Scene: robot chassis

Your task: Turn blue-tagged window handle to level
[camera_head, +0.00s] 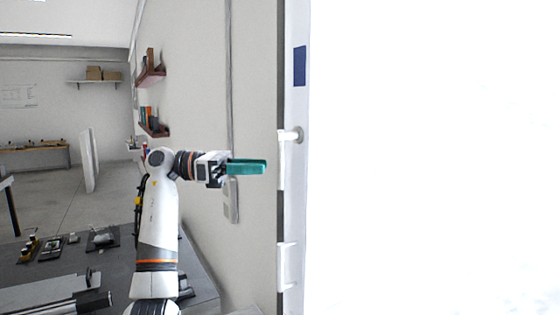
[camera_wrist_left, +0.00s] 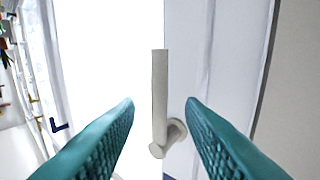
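A dark blue tag (camera_head: 299,66) is on the white window frame in the head view. Below it is a pale handle (camera_head: 290,135) with a round pivot; how its bar lies is hard to tell there. My left gripper (camera_head: 264,166), with teal fingers, points right at the frame, slightly below the pivot, with a small gap before the frame. In the left wrist view, the handle's straight bar (camera_wrist_left: 159,90) runs up and down the picture, between the two open fingertips (camera_wrist_left: 160,103), touching neither. The pivot is at its lower right. My right gripper is out of view.
A second pale fitting (camera_head: 287,265) sits lower on the frame. Bright window fills the right side. A wall box (camera_head: 231,200) is below my left gripper, and wall shelves (camera_head: 152,75) are behind. A dark table (camera_head: 30,270) with small items stands at lower left.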

